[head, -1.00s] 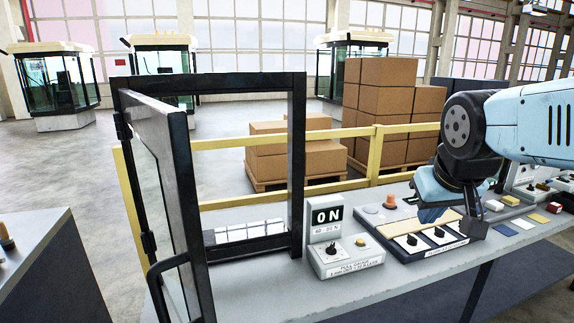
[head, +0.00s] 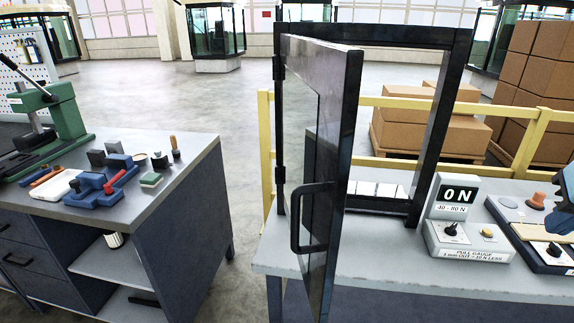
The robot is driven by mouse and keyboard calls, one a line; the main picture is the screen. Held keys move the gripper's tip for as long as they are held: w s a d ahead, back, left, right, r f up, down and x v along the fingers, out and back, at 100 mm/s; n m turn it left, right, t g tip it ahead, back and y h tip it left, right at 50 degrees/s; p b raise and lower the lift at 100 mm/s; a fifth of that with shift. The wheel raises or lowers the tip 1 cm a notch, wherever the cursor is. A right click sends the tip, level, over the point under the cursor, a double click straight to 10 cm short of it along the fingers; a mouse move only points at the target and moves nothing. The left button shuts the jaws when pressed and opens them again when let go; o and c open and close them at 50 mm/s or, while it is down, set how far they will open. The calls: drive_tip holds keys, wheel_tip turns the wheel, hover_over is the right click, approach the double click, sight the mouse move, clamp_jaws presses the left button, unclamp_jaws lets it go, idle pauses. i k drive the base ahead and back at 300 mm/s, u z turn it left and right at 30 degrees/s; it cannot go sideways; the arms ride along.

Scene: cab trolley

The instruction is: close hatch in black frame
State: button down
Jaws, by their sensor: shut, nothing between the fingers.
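The hatch (head: 335,130) is a dark-edged panel with a glazed middle, hinged on the left post of the black frame (head: 432,120). It stands wide open, swung out toward me, so the frame's opening is clear. A black bar handle (head: 300,220) sits on the hatch's left-hand face in the picture. My gripper (head: 559,221) shows only as a light blue piece at the right edge, shut and empty. It is well to the right of the hatch, over the bench's controls, and touches neither hatch nor handle. The rest of my arm is out of view.
The frame stands on a grey bench (head: 400,260). A tool-covered workbench (head: 190,165) stands left, with a floor gap between. A yellow rail (head: 400,102) and cartons (head: 415,125) are behind.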

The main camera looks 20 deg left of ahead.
sight(320, 80)
drive_tip(key=z, duration=4.7)
drive_tip(key=i, duration=0.7)
drive_tip(key=u, duration=5.75)
